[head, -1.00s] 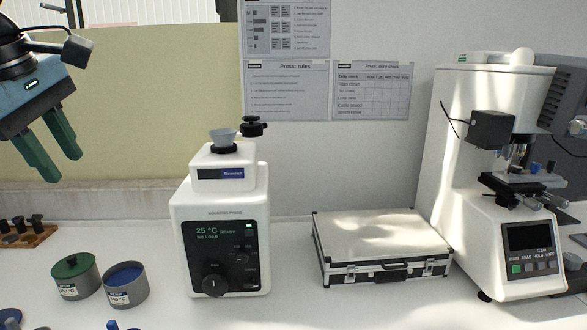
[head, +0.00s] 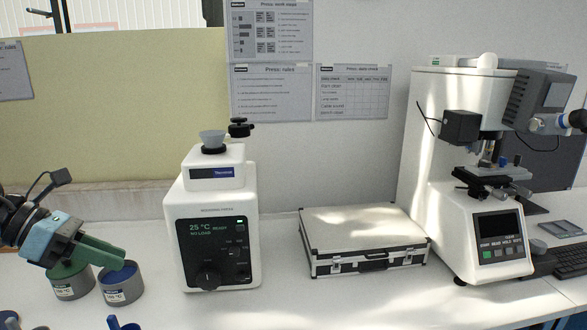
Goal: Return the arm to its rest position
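My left gripper (head: 124,258) is low at the left of the head view, its green fingers pointing right. It overlaps the tops of the green tin (head: 72,286) and the blue-filled grey tin (head: 122,291). Whether it touches them I cannot tell. The fingers overlap from this side, so their gap is unclear. I see nothing held between them.
A white heated press (head: 212,215) stands right of the tins, reading 25 °C. A silver case (head: 362,228) lies beside it. A white hardness tester (head: 425,150) stands at the right, with a keyboard (head: 560,260) past it. The bench front is clear in the middle.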

